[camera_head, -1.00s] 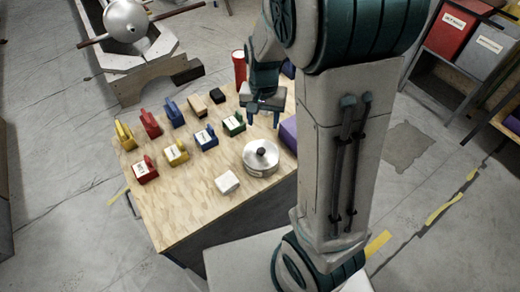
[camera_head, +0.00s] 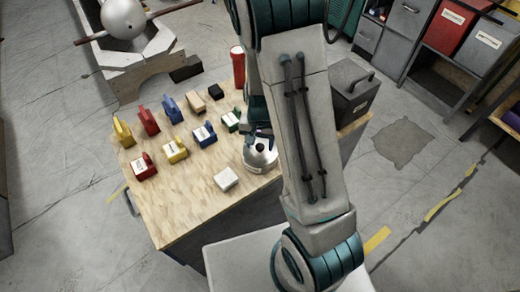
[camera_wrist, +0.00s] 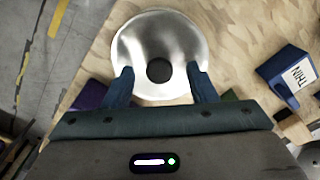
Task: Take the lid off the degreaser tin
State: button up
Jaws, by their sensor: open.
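The degreaser tin appears to be the round silver tin (camera_head: 262,163) with a black knob on its lid, near the right side of the wooden table. In the wrist view its shiny lid (camera_wrist: 160,28) lies face-on, and the dark knob (camera_wrist: 159,70) sits between my fingertips. My gripper (camera_wrist: 161,72) is open, one finger on each side of the knob with a gap to both. In the head view my gripper (camera_head: 260,130) is over the tin, partly hidden by my arm. I cannot tell its exact height above the lid.
Several small coloured blocks, including a yellow one (camera_head: 176,152), stand left of the tin. A white block (camera_head: 226,179) lies in front-left. A red cylinder (camera_head: 238,68) and a dark handled box (camera_head: 352,92) stand farther back. A blue labelled block (camera_wrist: 287,75) shows in the wrist view.

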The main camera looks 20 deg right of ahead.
jog(key=shift+f, duration=0.5)
jog(key=c, duration=1.1)
jog(key=shift+o, duration=0.2)
jog(key=shift+r, duration=0.1)
